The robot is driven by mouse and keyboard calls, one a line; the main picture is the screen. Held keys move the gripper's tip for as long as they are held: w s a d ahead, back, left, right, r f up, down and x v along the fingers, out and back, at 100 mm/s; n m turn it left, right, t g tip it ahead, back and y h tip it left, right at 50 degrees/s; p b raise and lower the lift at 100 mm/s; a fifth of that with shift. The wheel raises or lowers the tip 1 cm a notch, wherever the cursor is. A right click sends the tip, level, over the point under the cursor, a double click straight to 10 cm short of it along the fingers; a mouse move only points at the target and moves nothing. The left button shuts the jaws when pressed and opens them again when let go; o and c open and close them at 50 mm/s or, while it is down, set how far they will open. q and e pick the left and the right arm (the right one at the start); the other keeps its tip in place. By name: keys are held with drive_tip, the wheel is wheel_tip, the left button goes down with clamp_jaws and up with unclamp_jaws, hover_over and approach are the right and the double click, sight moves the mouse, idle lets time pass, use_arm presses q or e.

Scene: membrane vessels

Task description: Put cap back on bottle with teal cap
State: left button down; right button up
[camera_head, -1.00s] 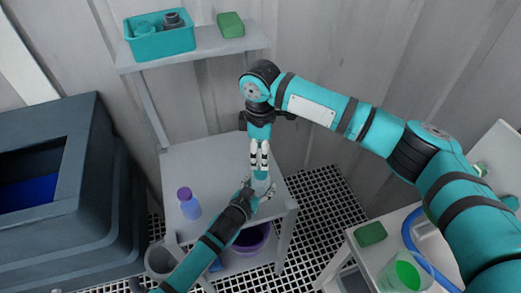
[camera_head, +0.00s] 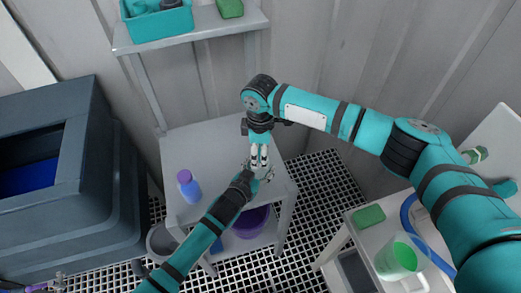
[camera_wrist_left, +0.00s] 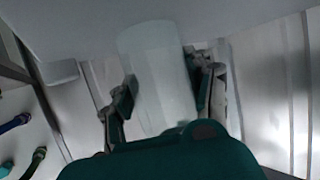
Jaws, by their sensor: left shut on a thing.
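My left gripper (camera_wrist_left: 165,100) is shut on a pale, translucent bottle (camera_wrist_left: 155,70), which stands between its fingers in the left wrist view. In the head view the bottle is mostly hidden by my two hands above the right part of the grey table. My right gripper (camera_head: 260,158) points down from above, its pale fingers close together right over my left gripper (camera_head: 260,174). The teal cap cannot be made out between the hands, and I cannot tell whether the right fingers hold it or whether it touches the bottle.
A teal bin (camera_head: 158,24) and green sponge (camera_head: 230,8) are on the upper shelf. A purple bucket (camera_head: 251,222) sits below.

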clamp_jaws()
drive_tip(key=shift+o, duration=1.3)
unclamp_jaws()
wheel_tip(320, 180, up, 12)
use_arm(q)
drive_tip(key=shift+c, duration=2.1)
unclamp_jaws()
drive_tip(key=v, duration=1.2)
